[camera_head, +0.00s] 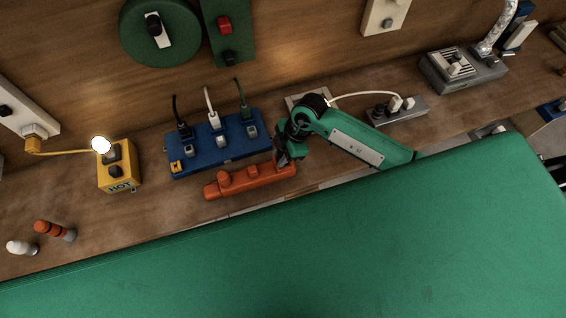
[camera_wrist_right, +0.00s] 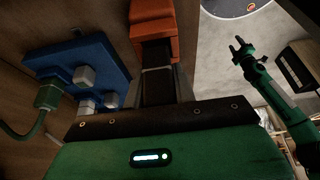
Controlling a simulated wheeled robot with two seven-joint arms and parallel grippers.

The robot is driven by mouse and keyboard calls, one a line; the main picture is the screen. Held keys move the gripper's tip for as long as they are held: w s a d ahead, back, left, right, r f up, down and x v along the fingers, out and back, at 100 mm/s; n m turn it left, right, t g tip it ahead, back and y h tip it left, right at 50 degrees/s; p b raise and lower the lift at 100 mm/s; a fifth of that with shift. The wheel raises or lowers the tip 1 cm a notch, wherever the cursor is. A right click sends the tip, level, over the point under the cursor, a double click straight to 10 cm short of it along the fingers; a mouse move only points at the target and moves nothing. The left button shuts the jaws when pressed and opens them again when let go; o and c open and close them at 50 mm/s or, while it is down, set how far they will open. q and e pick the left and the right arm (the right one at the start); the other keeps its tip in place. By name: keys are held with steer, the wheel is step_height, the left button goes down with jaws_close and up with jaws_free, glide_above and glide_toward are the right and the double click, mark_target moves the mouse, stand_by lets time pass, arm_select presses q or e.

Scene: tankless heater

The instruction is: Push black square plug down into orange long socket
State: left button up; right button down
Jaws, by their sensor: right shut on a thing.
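The orange long socket (camera_head: 250,179) lies on the wooden counter in front of the blue power strip. It also shows at the top of the right wrist view (camera_wrist_right: 153,22). My right gripper (camera_head: 283,159) is at the socket's right end, low and close to it. It is shut on a dark block, which I take as the black square plug (camera_wrist_right: 156,54); the fingers hide much of it. I cannot tell how deep the plug sits in the socket. My left gripper (camera_wrist_right: 242,48) shows only in the right wrist view, open, empty and away from the socket.
The blue strip (camera_head: 215,158) with several plugs and cords stands just behind the socket. A yellow HOT box (camera_head: 119,172) with a lit bulb is at the left. A grey strip (camera_head: 398,110) is at the right. The green surface (camera_head: 330,245) in front is clear.

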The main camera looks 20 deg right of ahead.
steer(key=shift+f+b, duration=0.3)
steer(key=shift+f, duration=0.4)
stand_by(0.9)
steer(key=c, duration=1.1)
jaws_free()
steer(key=shift+s+f, duration=0.1)
steer(key=shift+o, duration=0.2)
steer(key=shift+d+r, duration=0.2)
steer(key=shift+r, duration=0.2)
steer(key=b+v, duration=0.4)
steer(key=v, duration=0.9)
